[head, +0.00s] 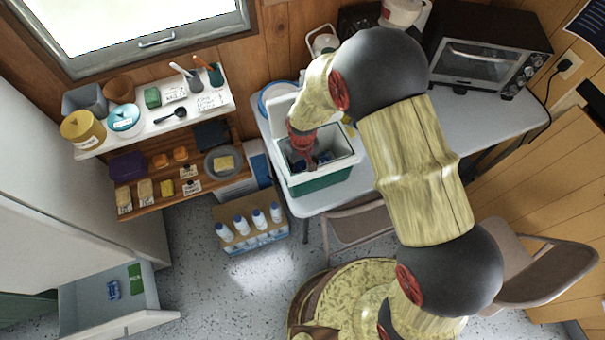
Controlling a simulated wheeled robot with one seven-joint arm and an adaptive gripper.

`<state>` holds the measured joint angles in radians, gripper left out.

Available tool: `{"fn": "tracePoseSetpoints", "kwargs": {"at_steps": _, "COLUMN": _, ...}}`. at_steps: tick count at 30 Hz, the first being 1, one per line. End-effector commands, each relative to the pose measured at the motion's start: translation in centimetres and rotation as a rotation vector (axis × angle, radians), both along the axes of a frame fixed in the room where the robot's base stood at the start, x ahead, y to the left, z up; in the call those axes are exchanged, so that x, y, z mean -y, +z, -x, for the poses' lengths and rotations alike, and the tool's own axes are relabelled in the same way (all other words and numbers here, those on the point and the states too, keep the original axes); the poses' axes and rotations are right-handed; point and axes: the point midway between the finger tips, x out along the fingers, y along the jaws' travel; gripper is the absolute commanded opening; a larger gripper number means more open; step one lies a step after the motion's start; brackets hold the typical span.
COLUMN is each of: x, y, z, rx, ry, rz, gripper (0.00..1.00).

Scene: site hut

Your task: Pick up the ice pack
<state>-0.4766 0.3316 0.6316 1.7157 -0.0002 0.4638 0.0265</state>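My gripper (312,161) reaches down into an open green and white cool box (320,181) on the grey table. Small dark blue shapes, possibly the ice pack (325,157), show inside the box close beside my fingers. They are too small to tell apart, and my gripper and the box walls hide part of the inside. I cannot tell whether the fingers are open or shut on something. An open drawer at the lower left holds a small blue item (113,289) and a green item (135,273), well away from my gripper.
A toaster oven (480,58) stands at the table's back right. Wall shelves at the left hold pots, a spoon and small food items. A carton of white bottles (250,226) stands on the floor. Folding chairs (545,264) are by the table. Floor between drawer and carton is clear.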

Motion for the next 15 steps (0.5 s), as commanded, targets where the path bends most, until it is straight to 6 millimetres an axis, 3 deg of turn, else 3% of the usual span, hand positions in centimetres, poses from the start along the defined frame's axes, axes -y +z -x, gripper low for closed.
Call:
{"fn": "tracePoseSetpoints", "kwargs": {"at_steps": 3, "x": -0.04, "y": -1.12, "z": 0.05, "rx": -0.001, "ry": 0.001, "rz": 0.0, "gripper": 0.53}}
{"fn": "tracePoseSetpoints", "kwargs": {"at_steps": 9, "x": -0.06, "y": -1.05, "z": 0.01, "rx": 0.0, "ry": 0.001, "rz": 0.0, "gripper": 0.53}}
{"fn": "tracePoseSetpoints", "kwargs": {"at_steps": 15, "x": -0.05, "y": -1.01, "z": -0.02, "rx": 0.001, "ry": 0.0, "rz": 0.0, "gripper": 0.38}}
